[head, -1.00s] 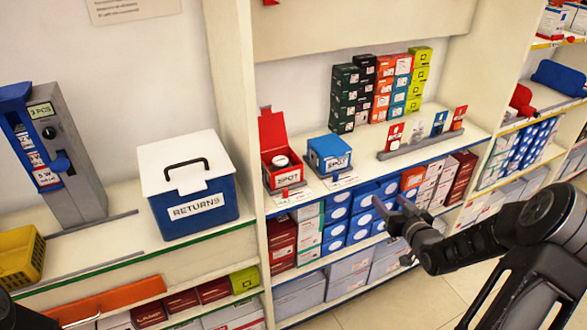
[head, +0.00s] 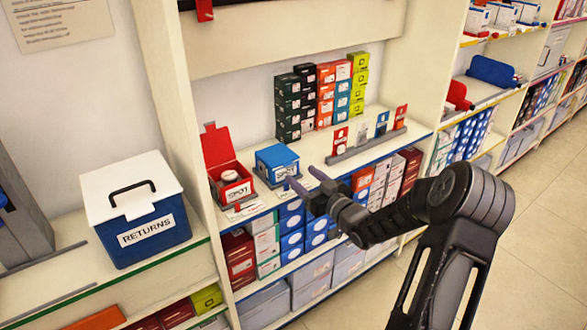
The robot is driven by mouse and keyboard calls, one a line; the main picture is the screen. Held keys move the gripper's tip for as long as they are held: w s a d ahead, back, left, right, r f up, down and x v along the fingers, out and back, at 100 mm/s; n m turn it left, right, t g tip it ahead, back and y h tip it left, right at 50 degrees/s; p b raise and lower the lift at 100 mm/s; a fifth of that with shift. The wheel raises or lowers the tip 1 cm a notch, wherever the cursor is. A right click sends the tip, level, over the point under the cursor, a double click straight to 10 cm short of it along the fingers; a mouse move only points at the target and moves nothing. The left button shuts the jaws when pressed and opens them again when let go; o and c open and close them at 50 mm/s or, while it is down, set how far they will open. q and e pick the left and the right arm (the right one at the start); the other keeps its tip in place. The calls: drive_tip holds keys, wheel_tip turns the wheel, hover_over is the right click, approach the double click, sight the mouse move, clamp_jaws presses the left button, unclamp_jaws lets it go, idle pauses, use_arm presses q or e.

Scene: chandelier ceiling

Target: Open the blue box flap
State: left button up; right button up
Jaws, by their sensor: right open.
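The small blue box (head: 278,165) sits on the middle shelf with its blue flap down and a white label on its front. The red box (head: 228,175) stands just left of it with its lid raised and a round white thing inside. My right gripper (head: 303,186) is open and empty, in front of and slightly right of the blue box's front, with its fingers pointing left toward it. In the picture the fingertips lie close to the box's lower right, but I cannot tell whether they touch. My left gripper is not in view.
A blue and white RETURNS bin (head: 138,208) stands at the left. Stacked small cartons (head: 320,95) stand behind the blue box. A grey card rack (head: 367,146) is to its right. Blue cartons (head: 291,225) fill the shelf below. Open floor (head: 520,250) lies at the right.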

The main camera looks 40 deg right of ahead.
approach(279, 157)
drive_tip(key=w, duration=0.2)
drive_tip(key=shift+w+d, duration=0.15)
drive_tip(key=shift+w, duration=0.2)
clamp_jaws()
idle(0.4)
idle(0.3)
